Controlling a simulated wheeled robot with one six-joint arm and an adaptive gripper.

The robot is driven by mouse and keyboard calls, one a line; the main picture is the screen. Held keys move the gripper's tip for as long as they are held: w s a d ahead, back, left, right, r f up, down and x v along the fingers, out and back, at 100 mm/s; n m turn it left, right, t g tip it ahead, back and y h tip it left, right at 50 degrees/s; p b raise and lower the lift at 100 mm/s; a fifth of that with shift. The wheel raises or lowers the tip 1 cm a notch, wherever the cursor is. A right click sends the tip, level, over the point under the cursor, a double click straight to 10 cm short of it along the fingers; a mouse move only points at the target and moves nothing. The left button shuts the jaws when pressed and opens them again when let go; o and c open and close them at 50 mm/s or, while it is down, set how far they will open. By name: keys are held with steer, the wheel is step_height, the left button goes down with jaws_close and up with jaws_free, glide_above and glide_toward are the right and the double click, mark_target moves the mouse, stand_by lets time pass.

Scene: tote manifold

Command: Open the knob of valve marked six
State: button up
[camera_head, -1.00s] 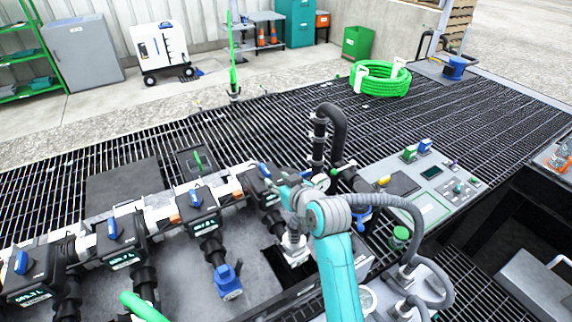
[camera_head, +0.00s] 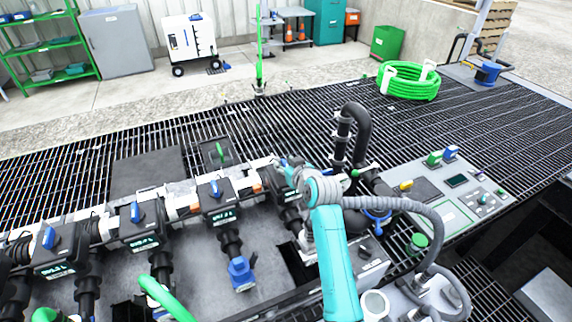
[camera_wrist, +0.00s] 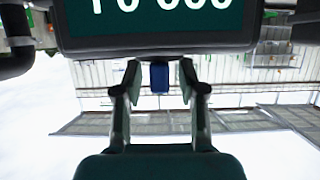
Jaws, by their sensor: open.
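Several black valve boxes with blue knobs and green label plates stand in a row in the head view; their small labels are not readable there. My gripper (camera_head: 290,170) is at the rightmost valve box (camera_head: 290,193), partly hidden by my wrist. In the wrist view, my gripper (camera_wrist: 159,75) is open, with one finger on each side of a blue knob (camera_wrist: 159,78). Gaps show on both sides of the knob. A dark green label plate (camera_wrist: 160,20) with white characters fills the top, cut off, so its number cannot be read for sure.
Another valve box (camera_head: 216,205) stands just left of my gripper. A black bent pipe (camera_head: 360,135) rises close on the right. A grey control panel (camera_head: 455,215) lies farther right. A green hose coil (camera_head: 410,85) rests on the grating behind.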

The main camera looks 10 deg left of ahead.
jaws_close()
steer(key=shift+n+g+y, duration=0.3)
steer(key=shift+n+y, duration=0.1)
steer(key=shift+w+d+n+g+y, duration=0.1)
steer(key=shift+n+g+y, duration=0.6)
steer(key=shift+n+y, duration=0.25)
steer(key=n+g+y, duration=0.2)
steer(key=n+g, duration=0.2)
steer(key=shift+n+g+y, duration=0.25)
steer(key=shift+g+y, duration=0.1)
steer(key=shift+g, duration=0.05)
steer(key=n+g, duration=0.3)
steer(key=shift+y, duration=0.4)
steer(key=shift+n+g, duration=0.9)
steer(key=shift+g, duration=0.3)
steer(key=shift+f+n+g, duration=0.1)
steer(key=shift+n+g, duration=0.7)
steer(key=shift+g, duration=0.1)
